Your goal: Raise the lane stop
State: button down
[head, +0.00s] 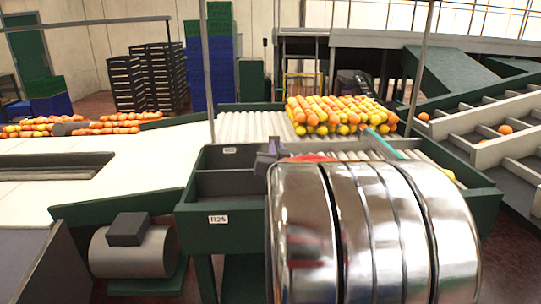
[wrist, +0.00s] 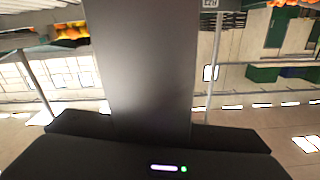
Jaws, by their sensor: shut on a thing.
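A strip of red (head: 308,157) shows just above the silver links of my arm, at the lower end of the roller lane; it may be part of the lane stop, and most of it is hidden. A teal bar (head: 384,145) slants over the rollers to its right; I cannot tell whether it belongs to the stop. A small purple-grey piece (head: 268,157) sits left of the red strip and may be part of my gripper. In the wrist view my gripper (wrist: 138,70) fills the middle as a dark upright shape, shut; what its tips hold is hidden.
Oranges and yellow fruit (head: 338,113) are heaped on the rollers above the stop. A green-walled bin marked R25 (head: 218,219) stands in front, left of my arm. Sorting lanes (head: 485,140) lie at right. A pale belt (head: 110,160) with several oranges runs at left.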

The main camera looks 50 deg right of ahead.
jog(key=shift+w+a+r, duration=0.1)
jog(key=shift+a, duration=0.05)
jog(key=c, duration=2.1)
grip_release()
jog(key=shift+a, duration=0.1)
jog(key=shift+o, duration=1.3)
